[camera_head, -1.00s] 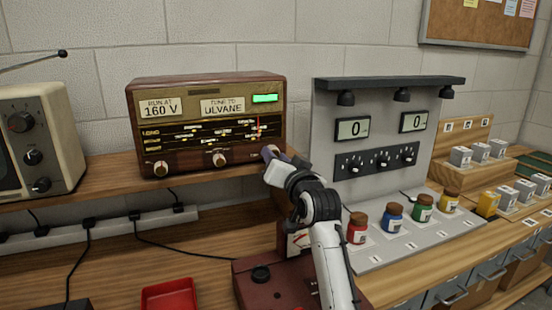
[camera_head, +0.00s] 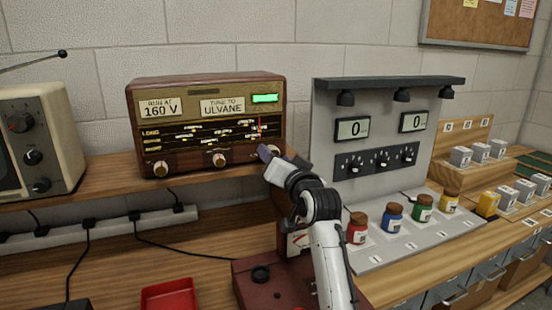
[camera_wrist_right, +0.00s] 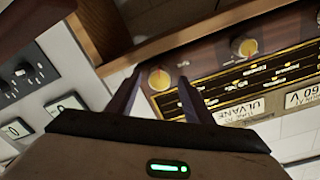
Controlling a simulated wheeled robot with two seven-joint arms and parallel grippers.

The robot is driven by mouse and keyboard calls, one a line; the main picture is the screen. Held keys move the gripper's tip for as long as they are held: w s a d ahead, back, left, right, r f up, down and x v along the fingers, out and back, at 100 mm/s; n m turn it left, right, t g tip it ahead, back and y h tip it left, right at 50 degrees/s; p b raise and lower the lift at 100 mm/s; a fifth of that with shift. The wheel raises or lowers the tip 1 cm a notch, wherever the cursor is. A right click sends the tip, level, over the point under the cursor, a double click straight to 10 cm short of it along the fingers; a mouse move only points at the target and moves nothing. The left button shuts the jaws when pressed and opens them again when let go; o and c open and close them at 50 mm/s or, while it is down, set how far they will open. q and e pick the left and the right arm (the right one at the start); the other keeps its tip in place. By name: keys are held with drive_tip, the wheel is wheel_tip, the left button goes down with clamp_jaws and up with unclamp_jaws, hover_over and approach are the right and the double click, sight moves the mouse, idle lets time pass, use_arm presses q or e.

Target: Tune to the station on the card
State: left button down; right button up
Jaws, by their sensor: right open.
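The wooden radio (camera_head: 208,172) stands on the shelf. Its card (camera_head: 222,107) reads "TUNE TO ULVANE" and a second card (camera_head: 160,107) reads "RUN AT 160 V". A green lamp (camera_head: 266,98) is lit. A red pointer (camera_head: 259,126) stands toward the right of the dial; the station names are too small to read surely. My right gripper (camera_head: 267,152) is at the radio's lower right corner, partly hiding the right knob (camera_head: 276,149). In the right wrist view this knob (camera_wrist_right: 159,78) lies between the open fingertips; contact cannot be told. My left gripper is not in view.
A maroon unit (camera_head: 262,290) with a meter sits under my right arm. A grey panel (camera_head: 326,110) with two displays reading 0 stands to the right, with several small jars before it. A beige set (camera_head: 62,115) is at left, a red tray (camera_head: 168,296) below.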

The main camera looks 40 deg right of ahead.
drive_tip(key=b+v, duration=0.1)
drive_tip(key=v, duration=0.9)
drive_tip(key=shift+s, duration=0.2)
idle(0.3)
